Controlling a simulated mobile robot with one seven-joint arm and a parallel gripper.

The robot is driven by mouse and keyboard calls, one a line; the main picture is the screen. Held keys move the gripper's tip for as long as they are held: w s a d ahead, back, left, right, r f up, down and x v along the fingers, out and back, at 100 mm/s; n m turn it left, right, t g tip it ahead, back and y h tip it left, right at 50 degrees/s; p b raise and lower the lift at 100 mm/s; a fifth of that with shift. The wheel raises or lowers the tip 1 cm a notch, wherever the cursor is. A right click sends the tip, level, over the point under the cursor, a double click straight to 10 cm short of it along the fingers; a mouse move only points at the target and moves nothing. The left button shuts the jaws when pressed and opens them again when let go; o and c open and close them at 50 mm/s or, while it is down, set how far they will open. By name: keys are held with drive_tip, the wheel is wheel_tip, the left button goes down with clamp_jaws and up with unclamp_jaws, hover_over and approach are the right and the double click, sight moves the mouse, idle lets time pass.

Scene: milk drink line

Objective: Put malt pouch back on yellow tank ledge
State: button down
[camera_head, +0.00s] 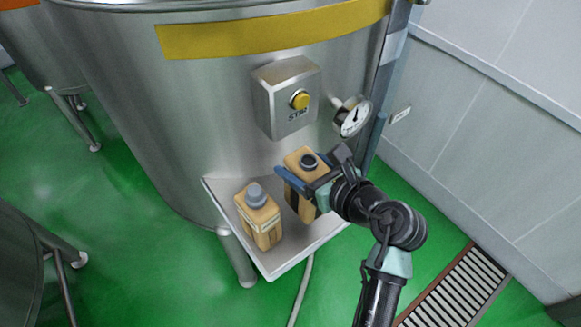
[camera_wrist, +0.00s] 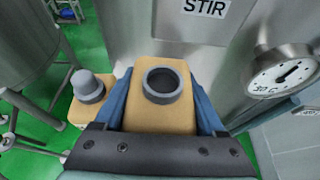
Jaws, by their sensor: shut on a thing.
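My gripper (camera_head: 306,182) is shut on a tan pouch (camera_head: 301,158) with a dark ring-shaped spout, likely the malt pouch. The pouch is upright at the right part of the yellow tank's ledge (camera_head: 283,265). Its base is partly hidden, so I cannot tell whether it touches the ledge. In the wrist view the pouch (camera_wrist: 172,115) sits between the two blue fingers (camera_wrist: 163,105). The steel tank (camera_head: 160,120) has a yellow band (camera_head: 270,34).
A second tan pouch with a grey cap (camera_head: 258,222) stands at the ledge's left. A STIR button box (camera_head: 288,97) and a dial gauge (camera_head: 353,117) are on the tank above. A wall (camera_head: 500,120) is at right, with a floor grate (camera_head: 455,290) below.

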drive_tip(key=shift+w+a+r, duration=0.2)
drive_tip(key=shift+w+a, duration=0.45)
drive_tip(key=shift+w, duration=0.2)
wheel_tip(320, 180, down, 7)
drive_tip(key=p, duration=0.2)
drive_tip(key=shift+w+a+f, duration=0.2)
drive_tip(key=shift+w+a, duration=0.05)
drive_tip(key=shift+w, duration=0.1)
drive_tip(key=shift+f, duration=0.2)
unclamp_jaws()
drive_tip(key=shift+r, duration=0.1)
